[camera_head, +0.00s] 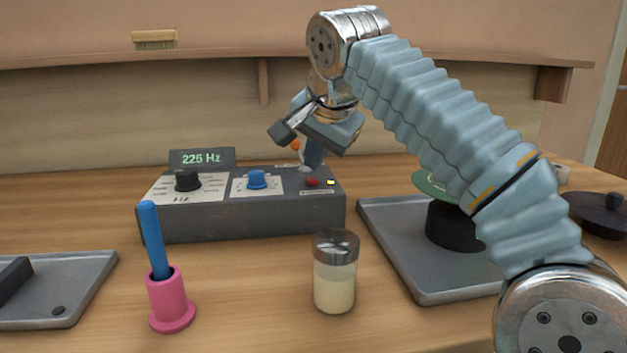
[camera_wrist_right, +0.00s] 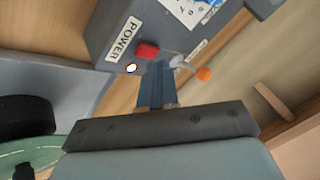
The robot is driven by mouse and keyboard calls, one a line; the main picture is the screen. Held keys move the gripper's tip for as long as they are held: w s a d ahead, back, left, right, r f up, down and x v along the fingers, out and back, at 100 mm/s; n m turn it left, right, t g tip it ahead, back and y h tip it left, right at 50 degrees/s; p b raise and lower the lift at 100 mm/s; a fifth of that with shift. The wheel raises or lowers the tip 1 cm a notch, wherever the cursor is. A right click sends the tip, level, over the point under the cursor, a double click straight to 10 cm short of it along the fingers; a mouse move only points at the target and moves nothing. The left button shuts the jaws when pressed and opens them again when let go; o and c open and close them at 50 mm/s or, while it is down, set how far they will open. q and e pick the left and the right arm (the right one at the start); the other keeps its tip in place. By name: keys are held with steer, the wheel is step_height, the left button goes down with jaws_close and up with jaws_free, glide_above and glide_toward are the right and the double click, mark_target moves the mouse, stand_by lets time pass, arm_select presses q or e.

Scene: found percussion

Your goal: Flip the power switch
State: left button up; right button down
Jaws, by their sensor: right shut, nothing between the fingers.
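A dark grey control box (camera_head: 250,223) stands on the wooden table with a lit "225 Hz" display. Its red power switch (camera_head: 312,182) is at the right end of the top; in the right wrist view the red switch (camera_wrist_right: 147,51) sits beside the POWER label (camera_wrist_right: 123,40). A small lamp (camera_head: 331,182) next to it glows pale. My right gripper (camera_head: 307,167) is shut and empty, pointing down just behind the switch. In the wrist view its fingertips (camera_wrist_right: 157,66) are close to the red switch; I cannot tell whether they touch. My left gripper is not in view.
An orange-tipped lever (camera_wrist_right: 204,73) stands close beside my right fingers. A lidded jar (camera_head: 334,285) and a pink holder (camera_head: 171,305) with a blue stick stand in front. Grey trays (camera_head: 400,270) lie right and left. A shelf runs along the wall.

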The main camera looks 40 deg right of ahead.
mark_target(315, 180)
stand_by(0.7)
steer(key=shift+s+f, duration=0.1)
steer(key=shift+f, duration=0.3)
steer(key=shift+f+b, duration=0.35)
steer(key=shift+b, duration=0.15)
steer(key=shift+r, duration=0.1)
stand_by(0.5)
steer(key=shift+r+p, duration=0.7)
steer(key=shift+p, duration=0.2)
steer(key=r+p, duration=0.3)
steer(key=shift+w+d+r, duration=0.1)
steer(key=shift+w+d, duration=0.05)
steer(key=shift+w, duration=0.1)
steer(key=shift+w+r+p, duration=0.2)
steer(key=shift+r+p, duration=0.35)
steer(key=shift+r, duration=0.3)
